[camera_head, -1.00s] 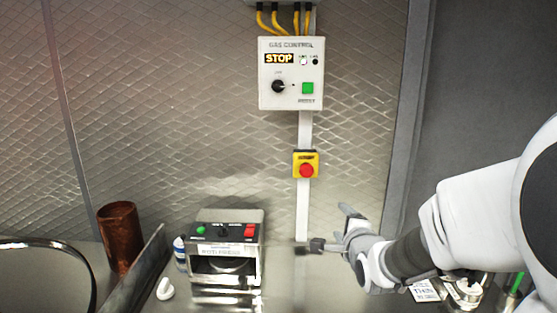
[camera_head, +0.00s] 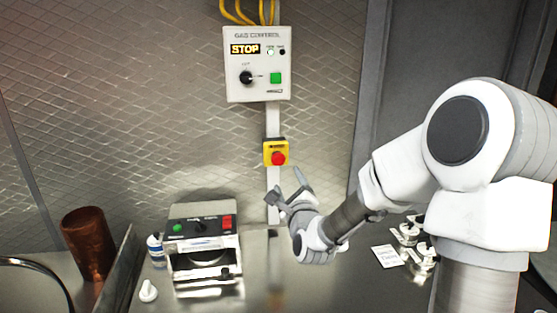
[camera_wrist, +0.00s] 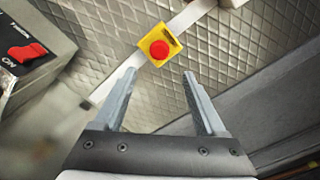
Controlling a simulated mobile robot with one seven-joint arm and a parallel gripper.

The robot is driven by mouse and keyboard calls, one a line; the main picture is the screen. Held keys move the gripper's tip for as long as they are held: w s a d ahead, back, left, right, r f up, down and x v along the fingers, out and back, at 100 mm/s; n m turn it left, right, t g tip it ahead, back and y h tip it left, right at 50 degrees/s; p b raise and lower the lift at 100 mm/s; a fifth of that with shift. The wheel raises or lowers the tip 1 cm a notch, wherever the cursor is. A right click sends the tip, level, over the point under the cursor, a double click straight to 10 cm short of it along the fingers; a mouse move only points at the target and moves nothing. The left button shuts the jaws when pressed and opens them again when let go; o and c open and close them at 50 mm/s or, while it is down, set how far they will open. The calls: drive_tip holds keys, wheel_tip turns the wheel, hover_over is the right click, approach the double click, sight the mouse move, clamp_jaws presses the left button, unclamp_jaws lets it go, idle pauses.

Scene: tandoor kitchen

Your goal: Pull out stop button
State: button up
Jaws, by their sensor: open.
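The stop button (camera_head: 278,158) is a red mushroom button on a yellow box (camera_head: 267,146), fixed to a pale vertical strip on the wall. The button shows again in the wrist view (camera_wrist: 159,49), beyond the fingertips and between their lines. My gripper (camera_head: 287,184) is open and empty, a little below the button in the head view, with its fingers pointing up towards it. In the wrist view the two fingers (camera_wrist: 159,72) stand apart and do not touch the button or box.
A gas control panel (camera_head: 258,92) with a lit STOP sign hangs above. Below stands a boxy machine (camera_head: 203,245) with green and red controls. A brown cylinder (camera_head: 90,243), a white-and-blue bottle (camera_head: 156,250) and a white card (camera_head: 388,256) are on the counter. The wall around the button is clear.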

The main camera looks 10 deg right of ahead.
sight(279, 161)
drive_tip(key=w+p, duration=0.2)
drive_tip(key=w, duration=1.1)
clamp_jaws()
